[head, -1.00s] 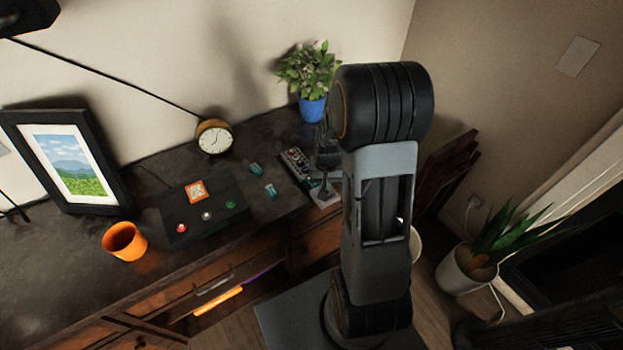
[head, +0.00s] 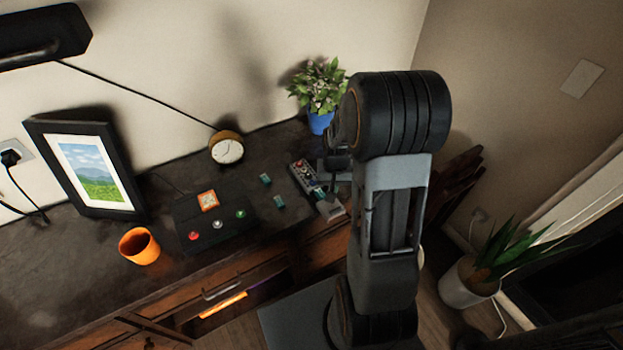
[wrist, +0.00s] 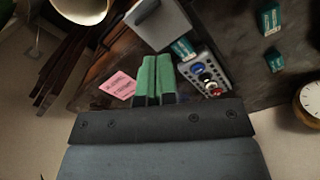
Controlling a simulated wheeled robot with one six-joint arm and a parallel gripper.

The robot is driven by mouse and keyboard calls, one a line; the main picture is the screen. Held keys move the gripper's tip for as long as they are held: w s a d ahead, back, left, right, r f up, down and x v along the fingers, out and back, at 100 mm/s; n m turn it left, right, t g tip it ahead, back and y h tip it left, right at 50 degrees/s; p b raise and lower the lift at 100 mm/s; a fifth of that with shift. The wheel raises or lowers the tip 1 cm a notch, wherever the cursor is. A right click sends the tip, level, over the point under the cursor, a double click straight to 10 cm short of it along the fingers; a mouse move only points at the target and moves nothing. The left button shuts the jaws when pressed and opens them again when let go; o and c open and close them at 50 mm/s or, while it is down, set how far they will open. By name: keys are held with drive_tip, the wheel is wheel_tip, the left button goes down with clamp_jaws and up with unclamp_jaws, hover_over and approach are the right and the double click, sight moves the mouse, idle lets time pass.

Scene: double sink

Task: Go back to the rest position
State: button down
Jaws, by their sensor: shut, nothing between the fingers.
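My gripper (wrist: 155,78) shows in the wrist view with its two green fingers together and nothing between them. It is above the right end of the dark counter, near a grey panel with coloured buttons (wrist: 206,78). In the head view my upright arm hides most of the gripper. The button panel also shows in the head view (head: 303,176), just left of my arm.
On the counter (head: 75,270) stand a picture frame (head: 85,172), orange cup (head: 139,246), black button box (head: 214,222), clock (head: 226,148) and potted plant (head: 319,92). Two small teal blocks (head: 265,180) lie nearby. A drawer stands open (head: 235,292). A floor plant (head: 470,283) is at right.

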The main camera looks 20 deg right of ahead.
drive_tip(key=s+a+r+n+t, duration=0.2)
drive_tip(key=s+a+r, duration=0.3)
drive_tip(key=r, duration=0.4)
drive_tip(key=s+a+r+n+t, duration=0.2)
drive_tip(key=s+a+r, duration=0.3)
drive_tip(key=r, duration=0.3)
drive_tip(key=shift+r+n, duration=0.3)
drive_tip(key=shift+r, duration=0.1)
